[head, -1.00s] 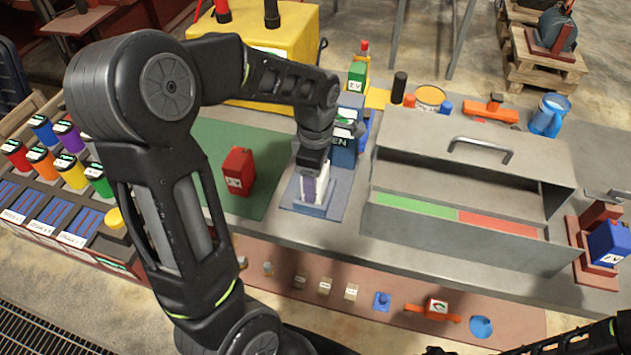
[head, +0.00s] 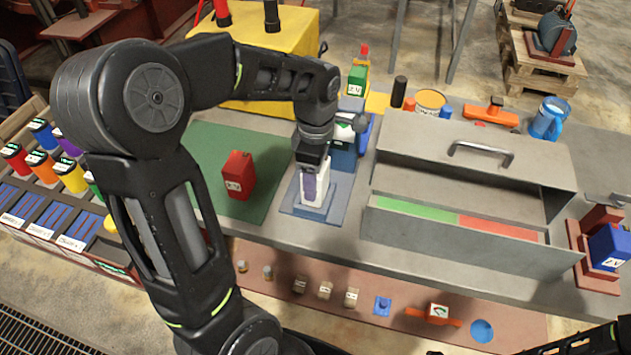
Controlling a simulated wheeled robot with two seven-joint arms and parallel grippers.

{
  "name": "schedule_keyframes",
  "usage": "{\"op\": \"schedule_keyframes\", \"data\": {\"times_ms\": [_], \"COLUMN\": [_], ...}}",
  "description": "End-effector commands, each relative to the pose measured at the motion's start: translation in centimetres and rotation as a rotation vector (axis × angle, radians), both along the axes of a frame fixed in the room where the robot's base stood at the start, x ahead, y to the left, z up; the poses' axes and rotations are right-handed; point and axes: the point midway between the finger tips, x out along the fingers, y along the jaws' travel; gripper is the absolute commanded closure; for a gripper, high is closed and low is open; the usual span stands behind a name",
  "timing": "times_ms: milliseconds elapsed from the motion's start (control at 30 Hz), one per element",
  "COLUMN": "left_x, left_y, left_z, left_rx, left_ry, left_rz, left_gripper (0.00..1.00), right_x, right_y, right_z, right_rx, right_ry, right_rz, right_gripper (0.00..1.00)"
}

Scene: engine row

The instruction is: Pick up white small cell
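My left gripper (head: 313,166) points down at the top of this larger block. Its fingers overlap the block's top, and whether they grip it is hidden. Of my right arm only dark parts show at the lower right edge; its gripper is out of view.
A red can (head: 239,175) stands on the green mat (head: 205,150) left of the base. A grey metal box (head: 455,250) with green and red compartments fills the right side. Coloured cylinders (head: 40,160) stand in a rack at left. An orange-handled part (head: 437,312) lies on the front strip.

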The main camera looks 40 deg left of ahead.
Motion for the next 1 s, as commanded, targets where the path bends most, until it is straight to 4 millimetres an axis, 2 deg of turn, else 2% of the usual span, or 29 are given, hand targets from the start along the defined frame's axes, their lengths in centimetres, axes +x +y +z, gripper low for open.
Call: {"op": "schedule_keyframes", "data": {"times_ms": [200, 400, 567, 1000], "left_x": [0.2, 0.1, 0.1, 0.1], "left_y": [0.0, 0.1, 0.0, 0.0], "left_z": [4.1, 7.0, 7.9, 7.9], "left_rx": [0.001, 0.002, 0.001, 0.001], "left_ry": [-0.008, -0.005, -0.003, -0.003], "left_rz": [0.000, 0.000, 0.000, 0.000], "left_gripper": [1.00, 1.00, 1.00, 1.00], "right_x": [0.1, 0.1, 0.1, 0.1], "right_y": [0.0, 0.0, 0.1, 0.0], "right_z": [-0.4, -0.6, -0.6, -0.6], "right_rx": [0.001, 0.002, 0.003, 0.002], "right_ry": [-0.001, -0.003, -0.003, -0.003], "right_rz": [0.001, 0.000, 0.001, 0.001], "right_gripper": [0.64, 0.64, 0.64, 0.64]}}
